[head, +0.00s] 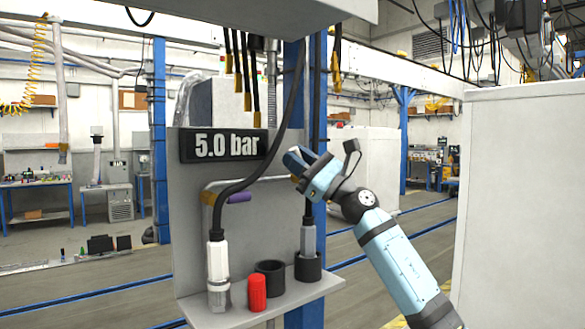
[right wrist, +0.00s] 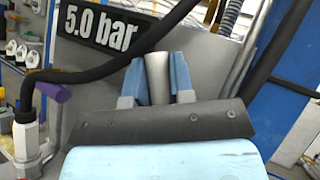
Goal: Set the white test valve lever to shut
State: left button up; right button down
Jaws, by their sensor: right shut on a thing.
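My right gripper (head: 304,168) is in front of the right edge of the grey panel (head: 180,240), beside the display. In the right wrist view its two blue fingers (right wrist: 157,84) are shut on the white lever (right wrist: 156,66), which stands up between them. In the head view the gripper hides most or all of the lever, so its angle on the valve is hard to tell. The black display (head: 226,145) reads 5.0 bar; it also shows in the right wrist view (right wrist: 100,28). My left gripper is not in view.
A black hose runs across the panel to a white connector (head: 218,268) on the shelf. A purple handle (head: 239,197) sits beside the hose. A red cylinder (head: 257,293) and a black holder (head: 270,278) stand on the shelf. A large white cabinet (head: 525,190) stands at the right.

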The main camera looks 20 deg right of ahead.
jog(key=m+t+h, duration=0.1)
jog(key=m, duration=0.1)
jog(key=d+m+t+p, duration=0.1)
jog(key=m+t, duration=0.1)
jog(key=m+t+h, duration=0.1)
jog(key=m+t, duration=0.1)
jog(key=shift+w+d+r+h, duration=0.15)
jog(key=shift+w+r+h, duration=0.1)
jog(key=shift+r+h, duration=0.05)
jog(key=m, duration=0.1)
jog(key=m+t+h+p, duration=0.1)
jog(key=shift+d+m+t+h, duration=0.2)
jog(key=shift+m+t+h, duration=0.1)
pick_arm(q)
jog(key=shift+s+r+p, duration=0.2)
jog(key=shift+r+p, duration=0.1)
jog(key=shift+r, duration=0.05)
pick_arm(e)
jog(key=shift+w+d+m+t+h, duration=0.15)
jog(key=shift+d+m+t+h, duration=0.1)
jog(key=shift+m+t+h, duration=0.6)
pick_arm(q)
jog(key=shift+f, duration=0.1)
pick_arm(e)
jog(key=shift+m+h, duration=0.35)
jog(key=shift+m, duration=0.1)
